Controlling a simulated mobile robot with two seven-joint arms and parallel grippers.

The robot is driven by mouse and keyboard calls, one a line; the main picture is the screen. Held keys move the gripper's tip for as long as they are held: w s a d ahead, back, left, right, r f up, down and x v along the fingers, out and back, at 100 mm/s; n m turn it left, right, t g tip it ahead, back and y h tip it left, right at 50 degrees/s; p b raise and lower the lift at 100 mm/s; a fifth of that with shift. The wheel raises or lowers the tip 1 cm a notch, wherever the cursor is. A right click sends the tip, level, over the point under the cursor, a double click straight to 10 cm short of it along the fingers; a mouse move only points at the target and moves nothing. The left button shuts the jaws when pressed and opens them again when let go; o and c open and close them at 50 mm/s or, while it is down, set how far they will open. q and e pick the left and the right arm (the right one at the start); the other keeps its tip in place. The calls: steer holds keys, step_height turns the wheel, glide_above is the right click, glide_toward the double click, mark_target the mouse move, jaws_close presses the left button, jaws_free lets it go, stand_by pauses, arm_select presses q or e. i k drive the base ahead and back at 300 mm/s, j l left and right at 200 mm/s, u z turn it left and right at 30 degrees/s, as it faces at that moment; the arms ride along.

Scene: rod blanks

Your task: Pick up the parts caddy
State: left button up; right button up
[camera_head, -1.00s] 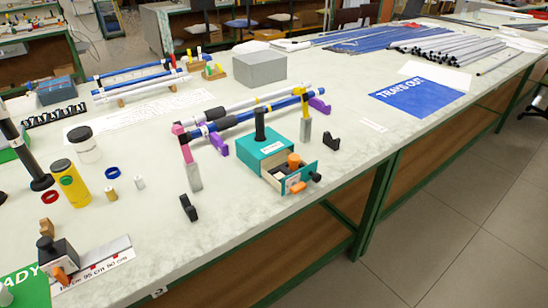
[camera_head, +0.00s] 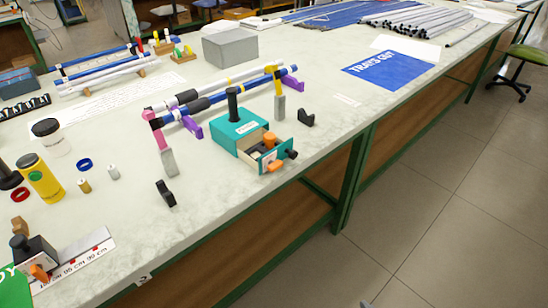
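The teal caddy (camera_head: 226,143) stands upright near the front edge of the pale worktable, in the middle of the head view. A black upright post (camera_head: 233,105) rises from its top. A drawer (camera_head: 266,160) sticks out from its front right side, with orange and dark items in it and a black knob (camera_head: 291,154) on its front. Neither gripper can be made out in the head view, and nothing is touching the caddy.
Blue and white rods (camera_head: 215,97) rest on pink, purple and yellow supports behind the caddy. A yellow bottle (camera_head: 41,181) stands at left, a grey box (camera_head: 230,47) behind.

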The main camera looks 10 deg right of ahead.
mark_target(225, 130)
steer(key=i+l+u, duration=0.1)
steer(key=u, duration=0.5)
steer(key=i+l+u, duration=0.1)
steer(key=l+u, duration=0.35)
steer(key=l, duration=0.3)
steer(key=i+l+u, duration=0.1)
steer(key=l, duration=1.25)
steer(key=k+j, duration=0.1)
steer(key=j, duration=0.15)
steer(key=k+j, duration=0.1)
steer(key=j, duration=0.2)
steer(key=k+j, duration=0.15)
steer(key=k, duration=0.2)
steer(key=i+l, duration=0.2)
steer(key=i, duration=0.3)
steer(key=u, duration=0.05)
